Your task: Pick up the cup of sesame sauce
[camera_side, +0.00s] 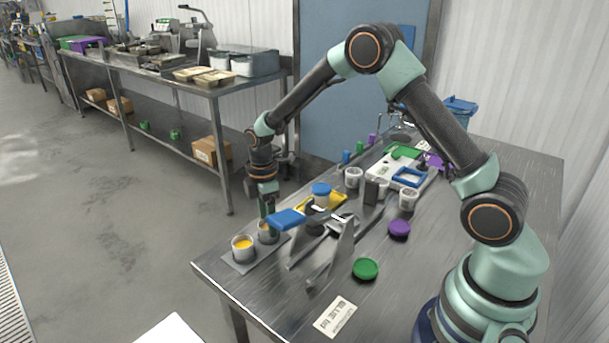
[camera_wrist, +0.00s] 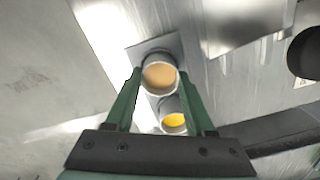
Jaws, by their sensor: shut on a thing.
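The cup of sesame sauce (camera_side: 267,238), a grey cup with tan sauce, stands on a small grey plate (camera_side: 240,266) near the table's left edge. It also shows in the wrist view (camera_wrist: 160,77). My gripper (camera_side: 268,219) points down at this cup. In the wrist view its two green fingers (camera_wrist: 160,80) lie along opposite sides of the cup and are shut on it. A second cup with yellow sauce (camera_side: 242,248) stands close beside it, and this one also shows in the wrist view (camera_wrist: 173,123), lower between the fingers.
A blue-lidded container (camera_side: 321,196), a green lid (camera_side: 365,268) and a purple lid (camera_side: 399,228) are further right. The table edge lies close left of the cups.

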